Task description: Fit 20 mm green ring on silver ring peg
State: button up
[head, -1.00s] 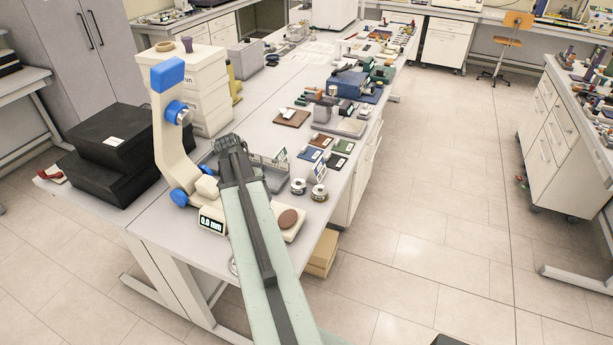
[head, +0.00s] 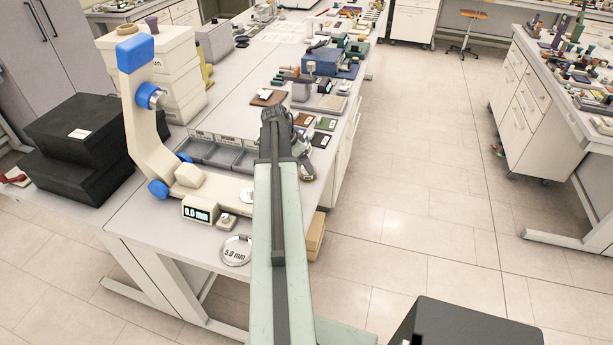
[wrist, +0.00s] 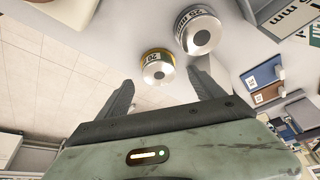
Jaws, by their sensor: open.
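In the wrist view, my gripper (wrist: 160,77) is open, its two dark fingers apart with nothing held between them. Just beyond the fingertips stands a short silver-topped cylinder (wrist: 158,73) with a yellowish upper band and a partly readable label. A second, larger silver-topped cylinder (wrist: 199,38) with a label stands to its upper right, beyond the right finger. Both have a dark round centre on top. I cannot make out a separate green ring or a clearly silver ring peg. In the head view, my arm covers much of the gripper and the cylinders.
In the head view, a cream device with blue knobs (head: 150,96) and a 0.0 mm display (head: 197,211) stands left of my arm. A compartment tray (head: 208,154) lies behind it. Black boxes (head: 72,165) are at the left edge. Open floor (head: 420,200) lies right of the bench.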

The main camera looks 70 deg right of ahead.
jog(key=b+x, duration=0.4)
jog(key=x, duration=0.1)
jog(key=shift+s+f+b, duration=0.1)
jog(key=shift+f+b, duration=0.1)
jog(key=shift+b, duration=0.15)
jog(key=shift+r, duration=0.2)
jog(key=c, duration=1.5)
jog(key=shift+o, duration=0.2)
jog(key=shift+r, duration=0.1)
